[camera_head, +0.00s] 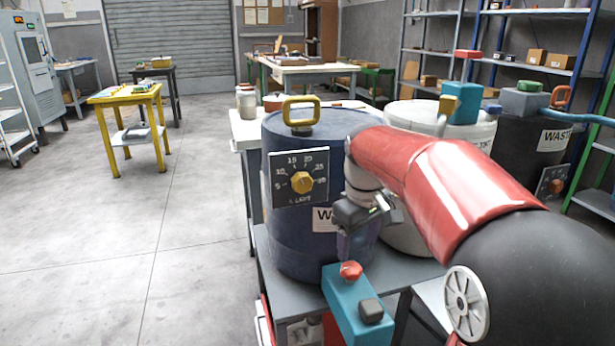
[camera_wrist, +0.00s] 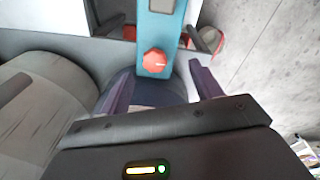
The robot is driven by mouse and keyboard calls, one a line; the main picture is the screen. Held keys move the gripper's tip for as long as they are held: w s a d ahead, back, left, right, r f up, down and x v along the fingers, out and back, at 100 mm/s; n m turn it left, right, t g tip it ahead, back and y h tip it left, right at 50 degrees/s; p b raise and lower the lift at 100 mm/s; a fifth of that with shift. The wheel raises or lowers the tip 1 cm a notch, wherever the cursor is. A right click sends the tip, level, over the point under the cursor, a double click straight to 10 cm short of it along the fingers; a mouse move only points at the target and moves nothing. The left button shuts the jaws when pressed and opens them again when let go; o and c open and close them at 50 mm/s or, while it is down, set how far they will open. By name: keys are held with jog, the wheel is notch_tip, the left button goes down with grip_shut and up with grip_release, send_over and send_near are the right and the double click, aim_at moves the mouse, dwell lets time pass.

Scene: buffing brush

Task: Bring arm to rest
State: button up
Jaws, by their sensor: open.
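My gripper (camera_head: 356,250) hangs from my red and black arm, in front of the right part of a dark blue drum (camera_head: 265,225). In the wrist view, its two purple fingers stand apart and my gripper (camera_wrist: 160,82) is open, with nothing seen between them. A teal box (camera_head: 345,312) with a red knob (camera_head: 350,271) is just below my gripper in the head view. In the wrist view the red knob (camera_wrist: 155,62) lies just beyond the fingertips. My arm hides part of the drums behind it.
The blue drum, with a dial (camera_head: 301,181) and yellow handle (camera_head: 301,112), stands on a grey table (camera_head: 262,262). A white drum (camera_head: 470,133) and a black drum (camera_head: 520,150) stand to the right. A yellow table (camera_head: 127,98) is far left. Open floor (camera_head: 130,240) lies left.

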jog(key=s+f+m+t, duration=0.1)
jog(key=s+m+t, duration=0.1)
jog(key=s, duration=0.9)
jog(key=s+f+m+t, duration=0.2)
jog(key=s+m, duration=0.2)
jog(key=s, duration=0.7)
jog(key=shift+s+f+t, duration=0.3)
jog(key=shift+t, duration=0.1)
